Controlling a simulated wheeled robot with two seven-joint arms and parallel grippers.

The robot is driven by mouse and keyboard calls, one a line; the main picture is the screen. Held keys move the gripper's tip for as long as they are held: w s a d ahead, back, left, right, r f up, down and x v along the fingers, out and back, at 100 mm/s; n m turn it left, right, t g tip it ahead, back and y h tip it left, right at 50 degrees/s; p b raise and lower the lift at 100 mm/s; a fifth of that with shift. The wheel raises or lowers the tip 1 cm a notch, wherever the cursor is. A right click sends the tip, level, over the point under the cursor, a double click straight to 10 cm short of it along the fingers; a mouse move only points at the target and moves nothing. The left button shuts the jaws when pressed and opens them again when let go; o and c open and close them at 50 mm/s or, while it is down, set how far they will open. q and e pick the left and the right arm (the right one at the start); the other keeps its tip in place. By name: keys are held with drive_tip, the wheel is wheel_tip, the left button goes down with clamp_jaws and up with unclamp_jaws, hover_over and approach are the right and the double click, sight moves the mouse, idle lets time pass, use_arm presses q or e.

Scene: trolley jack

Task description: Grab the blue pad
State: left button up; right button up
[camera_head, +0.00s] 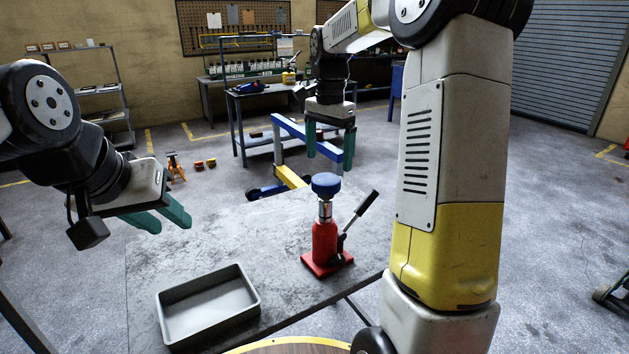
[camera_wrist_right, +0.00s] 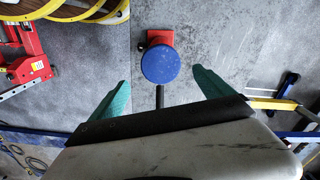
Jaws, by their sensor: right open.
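The blue pad (camera_head: 325,183) is a round disc on top of the red bottle jack (camera_head: 325,241), which stands upright on the grey table. In the right wrist view the pad (camera_wrist_right: 160,64) shows from above, ahead of and between the green fingers. My right gripper (camera_head: 331,148) points down above the pad, open and empty, with a gap between its fingertips and the pad. It also shows in the right wrist view (camera_wrist_right: 160,78). My left gripper (camera_head: 172,216) is at the left over the table's edge, holding nothing visible; its two green fingers appear apart.
A grey open tray (camera_head: 207,303) lies on the table's front left and looks empty. The jack's black handle (camera_head: 366,204) slants up to the right. A blue and yellow frame (camera_head: 292,175) stands on the floor behind the table. The table between tray and jack is clear.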

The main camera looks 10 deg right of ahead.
sight(326, 179)
drive_tip(key=f, duration=0.5)
drive_tip(key=shift+a+f, duration=0.25)
drive_tip(key=shift+f, duration=0.1)
drive_tip(key=c, duration=1.6)
drive_tip(key=shift+c, duration=0.2)
